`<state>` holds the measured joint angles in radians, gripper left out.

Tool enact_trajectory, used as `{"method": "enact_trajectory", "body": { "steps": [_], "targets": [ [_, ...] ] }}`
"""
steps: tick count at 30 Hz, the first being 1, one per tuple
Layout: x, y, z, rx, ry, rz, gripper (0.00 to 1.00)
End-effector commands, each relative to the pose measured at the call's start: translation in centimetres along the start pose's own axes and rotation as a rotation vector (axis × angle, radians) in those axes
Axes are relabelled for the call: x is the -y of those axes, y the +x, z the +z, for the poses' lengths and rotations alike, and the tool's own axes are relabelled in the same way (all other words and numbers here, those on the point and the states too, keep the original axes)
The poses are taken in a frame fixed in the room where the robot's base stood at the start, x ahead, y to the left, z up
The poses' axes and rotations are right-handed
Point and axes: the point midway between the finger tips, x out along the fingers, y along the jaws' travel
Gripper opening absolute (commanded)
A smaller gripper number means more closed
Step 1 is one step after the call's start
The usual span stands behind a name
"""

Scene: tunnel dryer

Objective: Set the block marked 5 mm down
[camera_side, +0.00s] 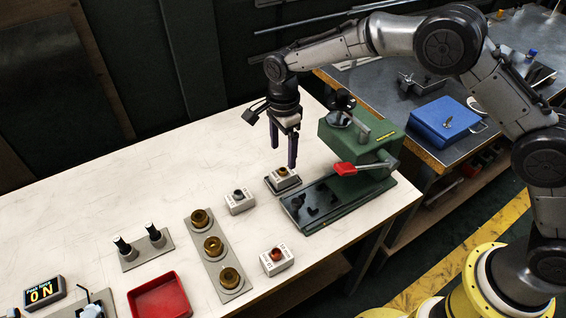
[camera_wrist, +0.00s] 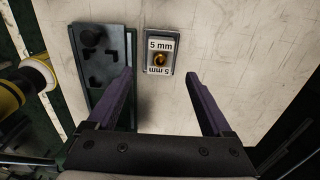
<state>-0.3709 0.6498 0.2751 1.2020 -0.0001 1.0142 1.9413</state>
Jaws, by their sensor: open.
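The block marked 5 mm (camera_side: 275,178) is pale, with an amber round piece in its top. It sits upright in a small dark-rimmed grey holder (camera_side: 286,188) beside the green machine. In the wrist view the block (camera_wrist: 152,46) shows its "5 mm" labels, with the holder's rim (camera_wrist: 147,62) around it. My gripper (camera_side: 283,158) is open and empty. Its fingers stand above the block in the side view. In the wrist view the block shows between and a little beyond the fingertips (camera_wrist: 158,73), clear of both. The block's underside is hidden.
The green machine (camera_side: 340,140) with a red-ended lever (camera_side: 345,169) and dark bed (camera_side: 325,203) stands close right. Two other blocks (camera_side: 239,202) (camera_side: 276,261) sit nearby. A plate with amber rings (camera_side: 213,264), two posts (camera_side: 137,246) and a red tray (camera_side: 160,297) lie left.

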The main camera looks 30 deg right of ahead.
Motion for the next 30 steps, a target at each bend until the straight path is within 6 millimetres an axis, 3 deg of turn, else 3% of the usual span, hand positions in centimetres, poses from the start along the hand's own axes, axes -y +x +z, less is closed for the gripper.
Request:
{"method": "enact_trajectory", "body": {
  "steps": [3,7,20,25,30],
  "targets": [
    [0.1,-2.1,0.0,0.001,0.000,-0.003,0.84],
    [0.0,-3.4,0.0,0.000,0.000,-0.001,0.84],
    [-0.2,-4.8,-0.4,0.003,-0.017,-0.007,0.84],
    [-2.0,-9.6,-3.2,0.015,-0.166,-0.061,0.84],
    [-6.7,-15.8,-7.8,0.007,-0.427,-0.147,0.84]
  ]
}}
